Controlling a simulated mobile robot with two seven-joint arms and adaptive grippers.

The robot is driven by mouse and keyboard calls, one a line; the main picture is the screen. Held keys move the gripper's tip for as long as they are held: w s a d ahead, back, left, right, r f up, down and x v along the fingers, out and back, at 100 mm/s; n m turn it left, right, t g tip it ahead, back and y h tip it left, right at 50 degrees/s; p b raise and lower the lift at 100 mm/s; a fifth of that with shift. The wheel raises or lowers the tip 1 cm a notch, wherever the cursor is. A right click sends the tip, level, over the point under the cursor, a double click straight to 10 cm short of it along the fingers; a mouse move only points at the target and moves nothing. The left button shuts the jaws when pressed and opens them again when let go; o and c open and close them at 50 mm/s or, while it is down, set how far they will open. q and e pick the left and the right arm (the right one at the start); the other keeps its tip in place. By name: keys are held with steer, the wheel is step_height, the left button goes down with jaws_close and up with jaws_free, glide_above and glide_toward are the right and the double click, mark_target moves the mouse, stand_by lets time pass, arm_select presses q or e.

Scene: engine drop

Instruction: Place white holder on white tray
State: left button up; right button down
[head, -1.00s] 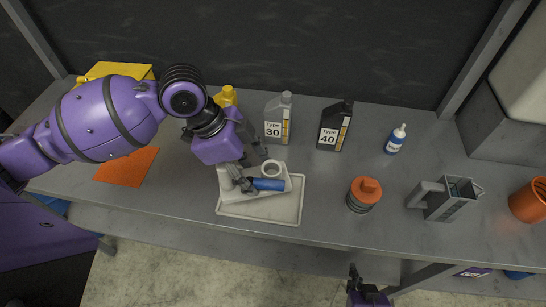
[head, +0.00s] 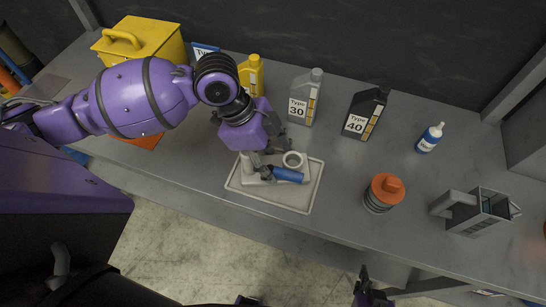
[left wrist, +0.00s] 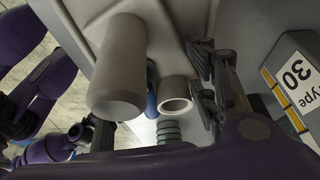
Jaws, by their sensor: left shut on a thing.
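The white holder (head: 256,181) carries a blue cylinder (head: 287,175), a white ring (head: 292,160) and a white post. It lies over the back part of the white tray (head: 285,203). Whether it rests fully on the tray floor is hard to tell. My left gripper (head: 266,158) is shut on the holder at its back side and hides part of it. In the left wrist view the fingers (left wrist: 215,82) are beside the white ring (left wrist: 175,95), with the white post (left wrist: 118,65) large in front. My right gripper (head: 365,285) is low at the bottom edge, away from the table.
Behind the tray stand a yellow bottle (head: 251,76), a grey Type 30 bottle (head: 305,98) and a black Type 40 bottle (head: 365,113). An orange-topped part (head: 385,192) and a grey metal part (head: 474,212) are to the right. A yellow box (head: 143,45) is back left.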

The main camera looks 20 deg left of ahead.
arm_select(q)
steer(key=o, duration=1.5)
steer(key=shift+d, duration=0.1)
steer(key=shift+s, duration=0.1)
steer(key=shift+r, duration=0.1)
steer(key=shift+r, duration=0.3)
steer(key=v, duration=1.1)
steer(key=shift+r+p, duration=0.2)
steer(key=shift+p, duration=0.1)
